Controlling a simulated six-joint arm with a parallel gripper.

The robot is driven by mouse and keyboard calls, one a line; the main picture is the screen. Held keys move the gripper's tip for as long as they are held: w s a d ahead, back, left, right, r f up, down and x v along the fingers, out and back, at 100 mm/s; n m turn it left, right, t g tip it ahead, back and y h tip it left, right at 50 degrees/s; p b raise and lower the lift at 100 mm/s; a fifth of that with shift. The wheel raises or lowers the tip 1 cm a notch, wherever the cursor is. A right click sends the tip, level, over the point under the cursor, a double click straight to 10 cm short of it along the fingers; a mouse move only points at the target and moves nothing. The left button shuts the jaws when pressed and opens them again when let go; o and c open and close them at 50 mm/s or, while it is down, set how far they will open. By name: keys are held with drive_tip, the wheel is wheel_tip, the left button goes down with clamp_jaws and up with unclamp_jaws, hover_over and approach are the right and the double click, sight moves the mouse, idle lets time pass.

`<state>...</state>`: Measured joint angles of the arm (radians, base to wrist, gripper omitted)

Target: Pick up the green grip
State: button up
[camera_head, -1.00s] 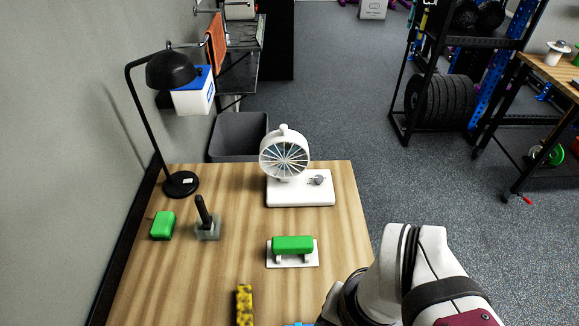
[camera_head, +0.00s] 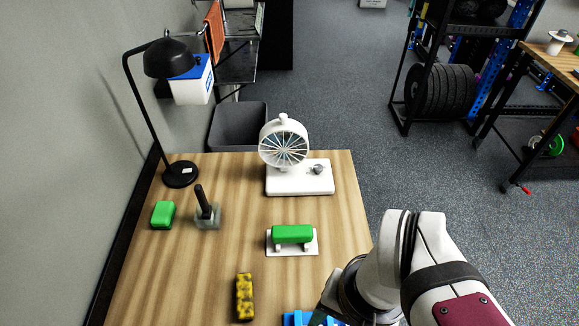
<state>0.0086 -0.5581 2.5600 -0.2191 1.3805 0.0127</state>
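The green grip (camera_head: 292,234) is a rounded green bar lying level on a small white stand (camera_head: 275,251). The stand is on the wooden table, right of its middle and in front of a white fan. A second green thing (camera_head: 162,215), a rounded block, lies flat at the table's left side. My white arm enters at the lower right, to the right of the green grip and nearer the camera. My gripper is out of sight, below the picture's edge or hidden by the arm. Nothing touches the green grip but its stand.
A white fan (camera_head: 284,143) on a base stands behind the grip. A black lamp (camera_head: 180,174) and a dark-handled tool in a block (camera_head: 207,215) stand left. A yellow-black bar (camera_head: 244,297) lies in front. A blue object (camera_head: 296,318) is cut off at the bottom. Bare wood surrounds the stand.

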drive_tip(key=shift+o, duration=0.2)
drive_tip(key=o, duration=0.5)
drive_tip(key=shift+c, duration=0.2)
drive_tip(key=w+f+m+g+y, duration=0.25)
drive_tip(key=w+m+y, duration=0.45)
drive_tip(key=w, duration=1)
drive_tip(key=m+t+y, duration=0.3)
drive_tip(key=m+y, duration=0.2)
approach(280, 233)
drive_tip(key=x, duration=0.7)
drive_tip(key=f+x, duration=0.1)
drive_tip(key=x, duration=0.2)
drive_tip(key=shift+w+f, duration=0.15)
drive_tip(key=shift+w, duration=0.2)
